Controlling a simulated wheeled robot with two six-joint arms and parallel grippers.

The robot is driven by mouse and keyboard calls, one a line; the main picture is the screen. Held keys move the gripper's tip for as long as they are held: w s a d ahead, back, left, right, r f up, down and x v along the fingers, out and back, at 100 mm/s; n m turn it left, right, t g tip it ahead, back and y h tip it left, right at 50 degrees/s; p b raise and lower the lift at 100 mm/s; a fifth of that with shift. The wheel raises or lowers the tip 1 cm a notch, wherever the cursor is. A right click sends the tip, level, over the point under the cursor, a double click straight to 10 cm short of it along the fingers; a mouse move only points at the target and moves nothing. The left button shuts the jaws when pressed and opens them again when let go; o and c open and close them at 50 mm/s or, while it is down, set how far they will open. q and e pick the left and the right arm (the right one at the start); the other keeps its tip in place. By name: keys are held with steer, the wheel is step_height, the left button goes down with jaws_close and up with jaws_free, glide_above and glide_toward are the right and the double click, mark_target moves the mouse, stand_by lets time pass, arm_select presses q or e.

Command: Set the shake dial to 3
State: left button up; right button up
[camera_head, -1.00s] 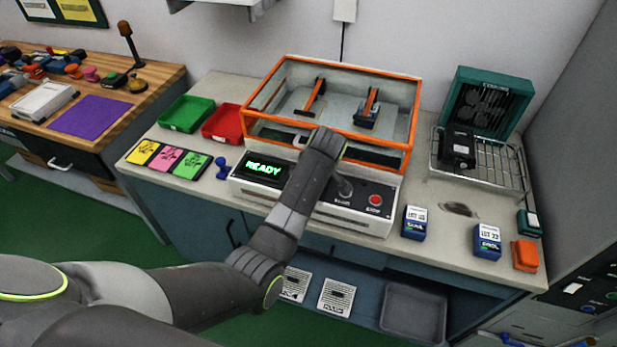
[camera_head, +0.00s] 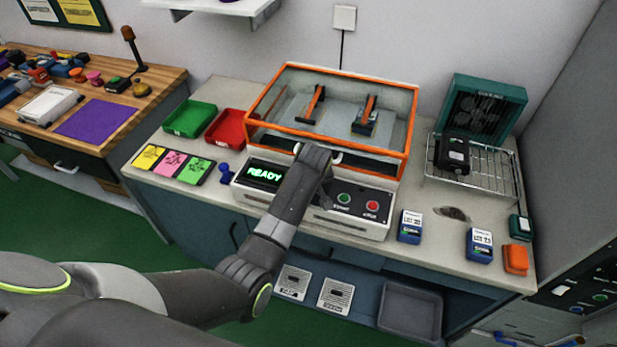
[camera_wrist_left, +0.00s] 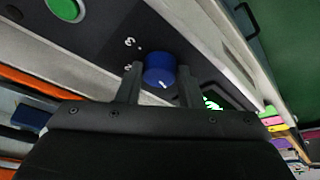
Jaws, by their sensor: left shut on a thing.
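The shake dial (camera_wrist_left: 159,70) is a round blue knob with a white pointer mark on its face, in the left wrist view. My left gripper (camera_wrist_left: 160,82) is shut on it, one finger on each side. The pointer mark shows toward the lower edge of the knob in that view. A printed 3 and what looks like a 2 sit left of the knob. In the head view my left gripper is at the front panel of the orange-framed machine (camera_head: 408,150), and my arm hides the dial there. The machine's screen (camera_head: 265,173) reads READY. My right gripper is not in view.
A green button (camera_head: 344,198) and a red button (camera_head: 372,206) sit right of my arm on the panel. Blue-and-white boxes (camera_head: 410,226) stand on the counter to the right. Green (camera_head: 190,118) and red (camera_head: 226,128) trays are left of the machine.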

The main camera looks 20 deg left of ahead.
arm_select(q)
steer(key=m+p, duration=0.1)
steer(key=m+h+p, duration=0.1)
steer(key=m, duration=0.1)
steer(key=m+p, duration=0.1)
steer(key=p, duration=0.1)
steer(key=shift+a+r+m+h, duration=0.25)
steer(key=shift+m+h, duration=0.05)
steer(key=shift+h, duration=0.1)
steer(key=m+p, duration=0.1)
steer(key=m+h+p, duration=0.1)
steer(key=m, duration=0.1)
steer(key=shift+a+f+m, duration=0.1)
steer(key=shift+a+m, duration=0.1)
steer(key=shift+m, duration=0.1)
steer(key=m+h, duration=0.1)
steer(key=m, duration=0.1)
steer(key=shift+f+m, duration=0.1)
steer(key=shift+m, duration=0.3)
steer(key=shift+w+a+m+g+h, duration=0.1)
steer(key=shift+m+g+h, duration=0.25)
steer(key=shift+m, duration=0.6)
steer(key=shift+w+a+m+g+h, duration=0.15)
steer(key=shift+m+h, duration=0.3)
steer(key=shift+m, duration=0.5)
steer(key=shift+s+d, duration=0.1)
steer(key=o, duration=1)
steer(key=shift+c, duration=0.2)
